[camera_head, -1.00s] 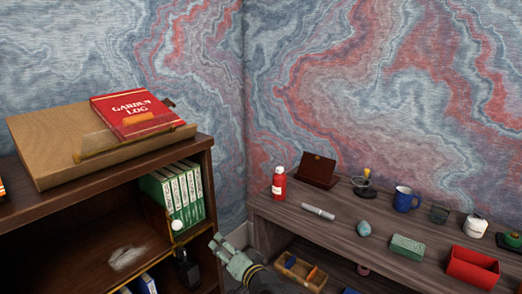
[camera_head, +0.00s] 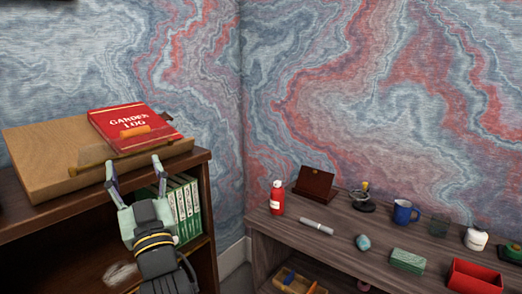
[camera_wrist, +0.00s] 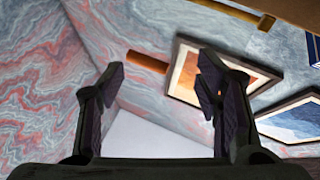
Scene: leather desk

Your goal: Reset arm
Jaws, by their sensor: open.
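My gripper (camera_head: 134,178) is open and empty in the head view. It is raised in front of the left bookcase, its two fingers pointing up toward the front edge of the slanted wooden stand (camera_head: 40,160). In the head view it overlaps part of the row of green-and-white binders (camera_head: 188,212). In the wrist view the open fingers (camera_wrist: 160,100) stand apart with nothing between them. Beyond them are the marbled wall, a pale ceiling-like surface and framed pictures (camera_wrist: 205,75).
A red "Garden Log" book (camera_head: 120,120) lies on the stand atop the dark bookcase (camera_head: 208,240).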

